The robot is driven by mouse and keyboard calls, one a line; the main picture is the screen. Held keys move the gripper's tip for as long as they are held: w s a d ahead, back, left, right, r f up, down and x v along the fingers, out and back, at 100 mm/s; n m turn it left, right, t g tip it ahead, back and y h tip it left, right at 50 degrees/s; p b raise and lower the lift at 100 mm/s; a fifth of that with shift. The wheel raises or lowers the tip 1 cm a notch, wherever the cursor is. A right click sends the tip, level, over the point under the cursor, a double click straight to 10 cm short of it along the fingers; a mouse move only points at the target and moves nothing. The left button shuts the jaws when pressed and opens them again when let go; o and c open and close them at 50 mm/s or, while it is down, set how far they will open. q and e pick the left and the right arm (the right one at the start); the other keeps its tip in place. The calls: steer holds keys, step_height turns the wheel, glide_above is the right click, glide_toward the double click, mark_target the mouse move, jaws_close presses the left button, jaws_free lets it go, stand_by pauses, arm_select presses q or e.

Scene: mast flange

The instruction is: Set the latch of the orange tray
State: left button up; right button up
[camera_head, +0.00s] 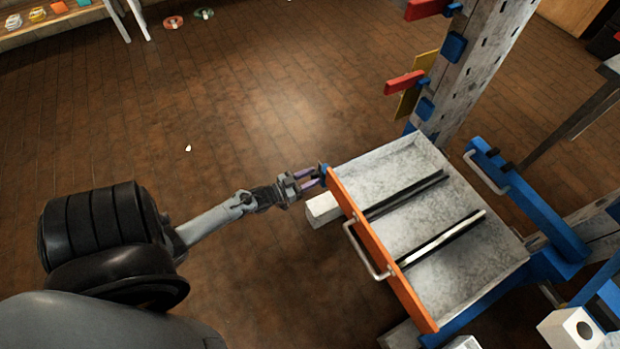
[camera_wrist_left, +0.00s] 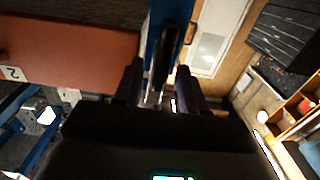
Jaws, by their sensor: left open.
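The orange tray (camera_head: 382,254) is a grey, speckled tray with an orange front board and a metal bar handle. The board also shows in the left wrist view (camera_wrist_left: 75,55), with a white label marked 2. A small blue piece, apparently the latch (camera_head: 324,169), sits at the board's far end. In the left wrist view a dark lever (camera_wrist_left: 163,52) stands before a blue strip (camera_wrist_left: 178,18). My left gripper (camera_head: 316,178) is open at this end of the board. Its fingers (camera_wrist_left: 158,85) lie on either side of the lever; I cannot tell whether they touch it. My right gripper is not in view.
Two dark rails (camera_head: 440,240) lie across the tray. A grey mast (camera_head: 475,65) with red and blue brackets rises behind it. A blue beam with a handle (camera_head: 525,200) stands to the right. The brown floor (camera_head: 240,90) at left is mostly clear.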

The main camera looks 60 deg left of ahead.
arm_select(q)
jaws_close()
stand_by(0.3)
